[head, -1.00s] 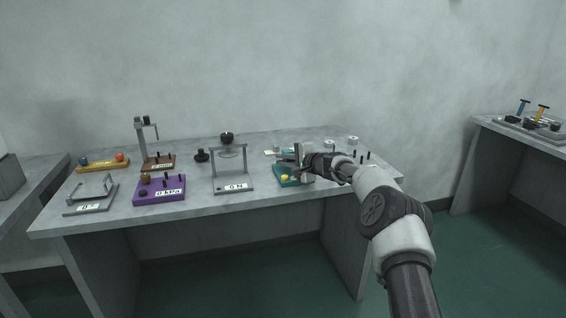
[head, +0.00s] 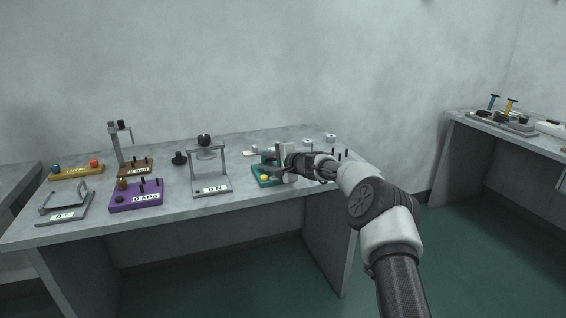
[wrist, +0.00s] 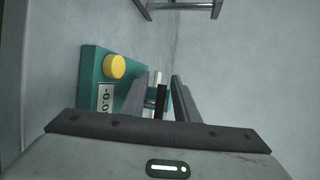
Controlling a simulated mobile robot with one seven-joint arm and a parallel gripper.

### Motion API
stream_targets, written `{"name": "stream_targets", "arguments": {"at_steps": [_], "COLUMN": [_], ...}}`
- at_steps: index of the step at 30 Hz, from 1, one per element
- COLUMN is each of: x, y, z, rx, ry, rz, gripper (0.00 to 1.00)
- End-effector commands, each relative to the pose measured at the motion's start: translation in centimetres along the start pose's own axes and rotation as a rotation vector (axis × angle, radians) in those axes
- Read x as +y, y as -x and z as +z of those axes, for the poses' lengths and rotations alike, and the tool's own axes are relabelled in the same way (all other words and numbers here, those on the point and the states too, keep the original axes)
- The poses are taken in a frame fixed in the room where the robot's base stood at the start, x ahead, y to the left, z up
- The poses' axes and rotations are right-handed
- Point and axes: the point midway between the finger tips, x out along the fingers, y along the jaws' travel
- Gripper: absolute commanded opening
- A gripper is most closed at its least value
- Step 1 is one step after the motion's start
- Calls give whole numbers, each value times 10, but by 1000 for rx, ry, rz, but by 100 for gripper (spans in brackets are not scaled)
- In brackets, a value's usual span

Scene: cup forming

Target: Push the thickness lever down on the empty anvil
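A teal gauge (head: 266,181) stands on the right part of the grey table, with a yellow button at its front. A small dark and pale part (wrist: 160,97), possibly the lever, shows between the fingers; contact is unclear. The anvil cannot be made out. In the head view my gripper (head: 284,164) covers much of the gauge.
A grey frame with a display (head: 212,188) stands left of the teal gauge. Farther left are a purple box (head: 136,200), a brown-based stand (head: 134,166) and a yellow bar (head: 76,172). Small round pieces (head: 331,137) and dark pegs lie around my wrist.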

Motion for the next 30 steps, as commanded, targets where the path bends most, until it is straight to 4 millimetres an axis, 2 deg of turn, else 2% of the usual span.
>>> {"name": "stream_targets", "arguments": {"at_steps": [8,12,18,24,30], "x": [-2,-2,-2,-2,-1], "y": [53,89,132,156,161], "z": [0,-1,0,1,2], "rx": [2,2,3,0,-1], "ry": [0,0,2,3,3], "rz": [0,-1,0,0,0], "gripper": [28,28,28,28,28]}}
